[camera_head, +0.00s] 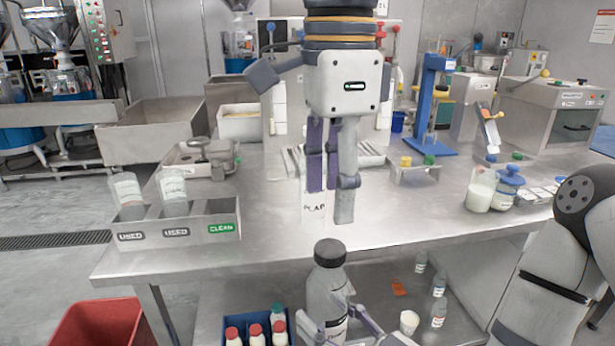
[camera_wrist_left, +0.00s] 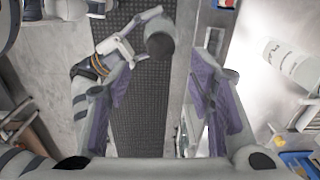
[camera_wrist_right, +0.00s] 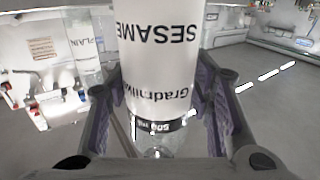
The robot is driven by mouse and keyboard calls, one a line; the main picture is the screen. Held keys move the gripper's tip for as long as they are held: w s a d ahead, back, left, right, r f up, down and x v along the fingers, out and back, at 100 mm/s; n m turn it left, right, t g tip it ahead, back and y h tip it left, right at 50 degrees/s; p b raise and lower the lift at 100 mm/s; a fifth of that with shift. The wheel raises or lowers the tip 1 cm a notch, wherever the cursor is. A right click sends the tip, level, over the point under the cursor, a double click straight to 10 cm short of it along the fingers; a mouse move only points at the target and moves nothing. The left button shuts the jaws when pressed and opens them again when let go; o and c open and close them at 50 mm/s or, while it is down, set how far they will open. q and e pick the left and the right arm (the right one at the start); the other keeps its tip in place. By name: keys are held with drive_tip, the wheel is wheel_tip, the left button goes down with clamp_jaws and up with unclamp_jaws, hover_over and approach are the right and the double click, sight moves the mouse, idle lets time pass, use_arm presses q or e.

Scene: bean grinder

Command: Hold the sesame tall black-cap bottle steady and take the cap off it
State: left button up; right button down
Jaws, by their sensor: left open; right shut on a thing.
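The sesame bottle (camera_head: 325,293) is upright in front of the table's near edge, with its black cap (camera_head: 330,253) on top. Its SESAME label (camera_wrist_right: 158,65) fills the middle of the right wrist view, upside down. My right gripper (camera_head: 337,322) is shut around the bottle's body, below the cap. My left gripper (camera_head: 331,203) is open and empty, fingers pointing down, higher than the cap and apart from it. In the left wrist view the black cap (camera_wrist_left: 160,45) shows beyond the open fingers, near the middle. The bottle's lower part is partly hidden by the right fingers.
A PLAIN bottle (camera_head: 314,213) stands on the table (camera_head: 400,215), partly behind my left gripper. A rack marked USED and CLEAN (camera_head: 180,234) stands at left. A blue crate (camera_head: 233,315) of small bottles and a red bin (camera_head: 100,325) are low in front.

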sight(330, 248)
use_arm(q)
drive_tip(key=shift+f+m, duration=0.3)
drive_tip(key=shift+f, duration=0.1)
wheel_tip(330, 248, down, 7)
drive_tip(key=shift+r, duration=0.1)
clamp_jaws()
drive_tip(key=n, duration=0.6)
drive_tip(key=shift+r, duration=0.15)
drive_tip(key=shift+r, duration=0.95)
